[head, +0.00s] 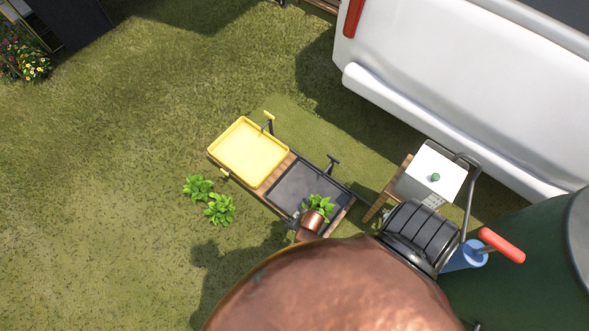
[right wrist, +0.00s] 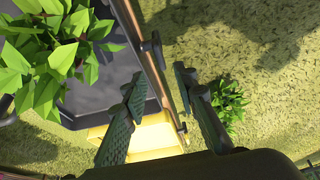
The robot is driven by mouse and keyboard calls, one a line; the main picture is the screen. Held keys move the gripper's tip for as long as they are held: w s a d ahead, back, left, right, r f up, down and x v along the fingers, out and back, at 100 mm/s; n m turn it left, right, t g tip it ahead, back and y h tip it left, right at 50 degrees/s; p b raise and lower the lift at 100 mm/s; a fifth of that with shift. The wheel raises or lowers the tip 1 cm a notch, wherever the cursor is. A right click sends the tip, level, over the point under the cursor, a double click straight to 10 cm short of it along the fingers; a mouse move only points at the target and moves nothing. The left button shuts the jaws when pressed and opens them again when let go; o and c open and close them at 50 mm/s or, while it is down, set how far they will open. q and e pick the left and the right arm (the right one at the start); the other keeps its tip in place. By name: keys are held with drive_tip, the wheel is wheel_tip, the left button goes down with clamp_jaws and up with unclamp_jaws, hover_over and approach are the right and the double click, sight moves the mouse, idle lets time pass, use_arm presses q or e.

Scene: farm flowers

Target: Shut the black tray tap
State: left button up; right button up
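The black tray (head: 290,182) lies on a wooden bench beside a yellow tray (head: 249,152). In the right wrist view the black tray (right wrist: 105,75) is at upper left, with a dark tap (right wrist: 152,50) on the bench's outer edge. Another black-handled tap (head: 332,161) stands at the tray's far side in the head view. My left gripper is not in view.
A leafy plant (head: 319,206) is at the black tray's near end. Leafy plants (head: 219,208) grow on the grass beside the bench. A white box (head: 431,173), a black ribbed object (head: 414,232) and a white vehicle (head: 450,90) are to the right. Open grass lies left.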

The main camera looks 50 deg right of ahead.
drive_tip(key=shift+v, duration=1.45)
drive_tip(key=s+d+f+g, duration=0.2)
drive_tip(key=s+f, duration=0.1)
drive_tip(key=s, duration=0.8)
drive_tip(key=s+d+f+g, duration=0.1)
drive_tip(key=s+f, duration=0.2)
drive_tip(key=s, duration=0.7)
drive_tip(key=s+d+f+g, duration=0.2)
drive_tip(key=s+f, duration=0.1)
drive_tip(key=s, duration=0.8)
use_arm(q)
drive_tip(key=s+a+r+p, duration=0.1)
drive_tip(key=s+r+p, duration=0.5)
drive_tip(key=p, duration=0.9)
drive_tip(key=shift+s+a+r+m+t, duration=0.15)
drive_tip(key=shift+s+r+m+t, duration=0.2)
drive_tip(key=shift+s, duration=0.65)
use_arm(e)
drive_tip(key=s+r, duration=0.6)
drive_tip(key=shift+s+d+n+t+h, duration=0.3)
drive_tip(key=shift+s+d+t, duration=0.05)
drive_tip(key=shift+d+t, duration=0.1)
drive_tip(key=shift+r, duration=0.1)
